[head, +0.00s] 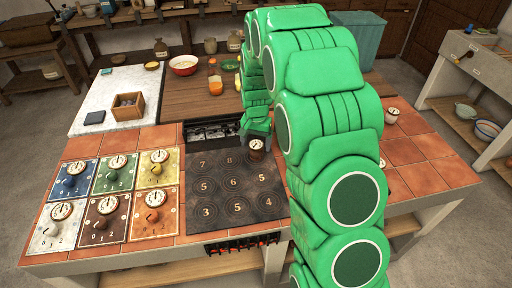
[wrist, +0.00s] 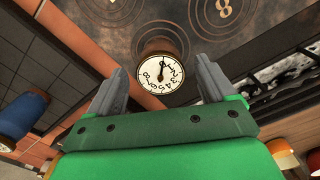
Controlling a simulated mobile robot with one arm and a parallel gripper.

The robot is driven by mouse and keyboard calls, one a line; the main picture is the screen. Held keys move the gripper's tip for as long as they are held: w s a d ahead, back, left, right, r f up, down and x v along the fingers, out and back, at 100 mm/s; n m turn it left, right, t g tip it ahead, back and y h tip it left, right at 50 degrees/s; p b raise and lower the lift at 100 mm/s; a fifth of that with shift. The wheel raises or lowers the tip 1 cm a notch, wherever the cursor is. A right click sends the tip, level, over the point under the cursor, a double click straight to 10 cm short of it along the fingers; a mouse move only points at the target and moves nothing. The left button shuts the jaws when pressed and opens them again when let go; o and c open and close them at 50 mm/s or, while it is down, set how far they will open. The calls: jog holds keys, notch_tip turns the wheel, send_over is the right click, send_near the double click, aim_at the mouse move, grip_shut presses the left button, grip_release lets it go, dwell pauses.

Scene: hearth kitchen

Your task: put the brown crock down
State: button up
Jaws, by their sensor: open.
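The brown crock (head: 257,155), with a white numbered dial on top, is at the back right of the dark hob (head: 215,215) with numbered rings. In the wrist view the crock (wrist: 155,46) appears between and just beyond the fingertips of my gripper (wrist: 158,82). My gripper (head: 256,132) is open, with a gap visible on both sides of the dial. The crock looks upright on the hob's surface. Its base is partly hidden by its own top in the wrist view.
Six coloured dial panels (head: 112,195) lie left of the hob. A black grate (head: 210,131) lies behind it. A white slab with a wooden box (head: 128,106) is at the back left. A blue jar (wrist: 22,112) shows at the wrist view's left. The hob's front is clear.

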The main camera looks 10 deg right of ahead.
aim_at(256, 144)
notch_tip(256, 144, up, 9)
jog(key=s+r+n, duration=0.1)
jog(key=s+r, duration=0.5)
jog(key=s, duration=0.3)
jog(key=s+r+n+g, duration=0.1)
jog(key=s+r+n, duration=0.1)
jog(key=s, duration=1.5)
jog(key=s+d+r+n, duration=0.1)
jog(key=s+r, duration=0.3)
jog(key=s, duration=1.2)
jog(key=shift+s+n+g, duration=0.4)
jog(key=shift+n, duration=0.3)
jog(key=shift+o, duration=0.2)
jog(key=shift+d+f, duration=0.1)
